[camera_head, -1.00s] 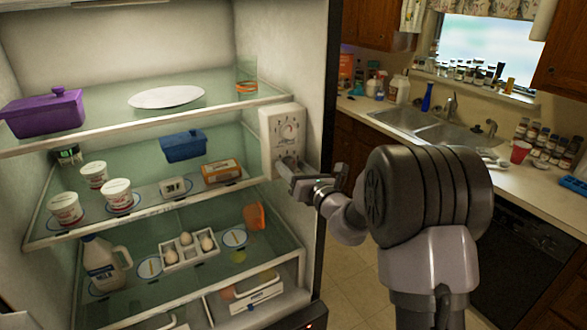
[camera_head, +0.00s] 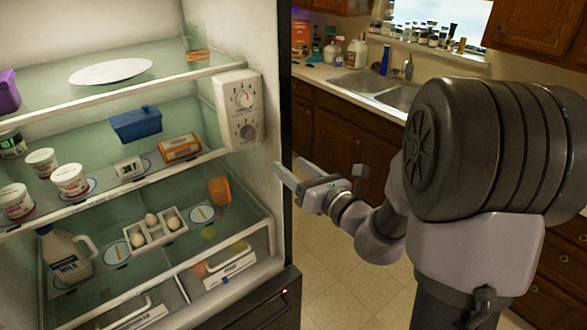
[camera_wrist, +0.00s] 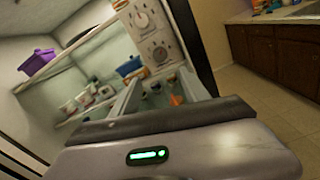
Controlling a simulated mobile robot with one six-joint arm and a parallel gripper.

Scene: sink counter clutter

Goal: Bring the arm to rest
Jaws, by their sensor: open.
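My gripper (camera_head: 290,178) is in the middle of the head view, in front of the right side of the open fridge. Its two fingers are apart and nothing is between them. In the wrist view the fingers (camera_wrist: 165,92) point toward the fridge shelves. The fridge control box (camera_head: 240,110), white with two dials, is above and left of the fingers, and it also shows in the wrist view (camera_wrist: 150,32). The fingers look apart from it. My arm reaches in from the right and hides part of the cabinets.
The fridge shelves hold a white plate (camera_head: 111,71), a blue container (camera_head: 136,123), white tubs, an egg tray (camera_head: 153,229) and a milk jug (camera_head: 66,257). The sink counter (camera_head: 322,73) with bottles stands behind. The tiled floor (camera_head: 335,285) between fridge and cabinets looks clear.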

